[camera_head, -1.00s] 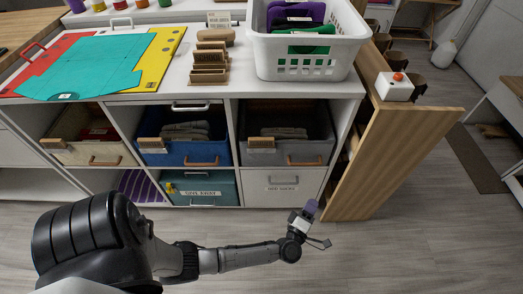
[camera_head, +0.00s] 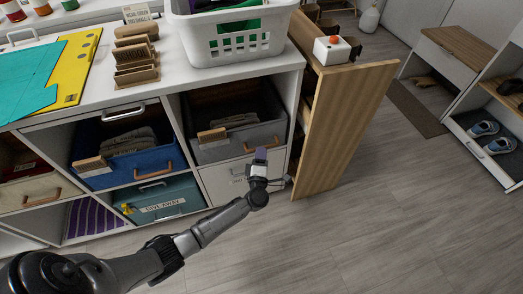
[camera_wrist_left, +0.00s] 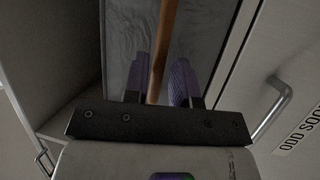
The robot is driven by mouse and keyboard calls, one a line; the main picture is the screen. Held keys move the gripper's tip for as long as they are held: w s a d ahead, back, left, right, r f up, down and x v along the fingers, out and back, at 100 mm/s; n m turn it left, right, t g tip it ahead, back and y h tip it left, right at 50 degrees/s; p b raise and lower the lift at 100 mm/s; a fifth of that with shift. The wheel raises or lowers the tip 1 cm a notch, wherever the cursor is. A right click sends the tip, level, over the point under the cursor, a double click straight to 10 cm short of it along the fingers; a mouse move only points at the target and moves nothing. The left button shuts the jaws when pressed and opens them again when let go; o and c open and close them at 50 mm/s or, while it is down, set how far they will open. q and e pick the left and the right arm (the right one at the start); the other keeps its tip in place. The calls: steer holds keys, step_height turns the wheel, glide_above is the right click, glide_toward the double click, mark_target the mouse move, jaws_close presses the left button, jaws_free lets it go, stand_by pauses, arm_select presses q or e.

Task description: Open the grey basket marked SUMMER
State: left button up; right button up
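The grey basket (camera_head: 232,146) sits in the right cubby of the upper row, with a wooden tag on its front rim whose wording I cannot read. Its brown handle (camera_wrist_left: 164,45) runs lengthwise through the left wrist view, in front of the grey basket face (camera_wrist_left: 203,28). My left gripper (camera_head: 262,156) is at the handle in the head view. Its purple fingers (camera_wrist_left: 160,82) are apart, one on each side of the handle, with gaps showing. The handle is partly hidden in the head view. My right gripper is in neither view.
Below the basket is a white drawer (camera_head: 222,183), labelled ODD SOCKS in the wrist view, with a metal handle (camera_wrist_left: 270,108). A blue basket (camera_head: 130,165) stands to the left. A wooden panel (camera_head: 345,120) juts out on the right. The floor in front is clear.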

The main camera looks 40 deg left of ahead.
arm_select(q)
steer(key=shift+b+x, duration=0.45)
steer(key=shift+x, duration=1)
jaws_close()
